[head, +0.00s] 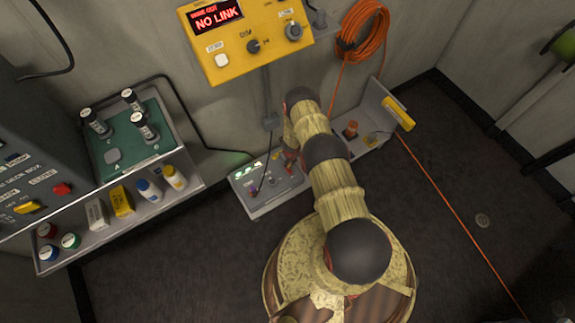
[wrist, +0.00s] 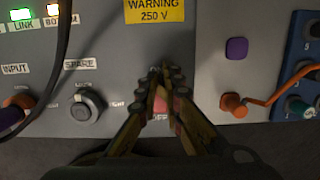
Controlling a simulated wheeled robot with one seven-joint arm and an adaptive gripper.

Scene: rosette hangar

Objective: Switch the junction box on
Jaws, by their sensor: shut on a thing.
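The junction box is a grey panel (head: 268,196) low against the wall in the head view. In the wrist view its grey face (wrist: 110,60) carries a yellow "WARNING 250 V" label (wrist: 155,11), a lit green LINK lamp (wrist: 22,13) and a SPARE knob (wrist: 86,107). My gripper (wrist: 160,92) is over the face, below the warning label. Its fingers are shut on a reddish switch handle (wrist: 159,104), mostly hidden between them. A partly covered label, seemingly "OFF", lies below it. In the head view my arm hides most of the gripper.
An orange plug (wrist: 235,104) with an orange cable and a purple cap (wrist: 236,48) are right of my gripper in the wrist view. A dark cable crosses at left. A yellow "NO LINK" box (head: 245,40) hangs above; a shelf (head: 110,215) stands left.

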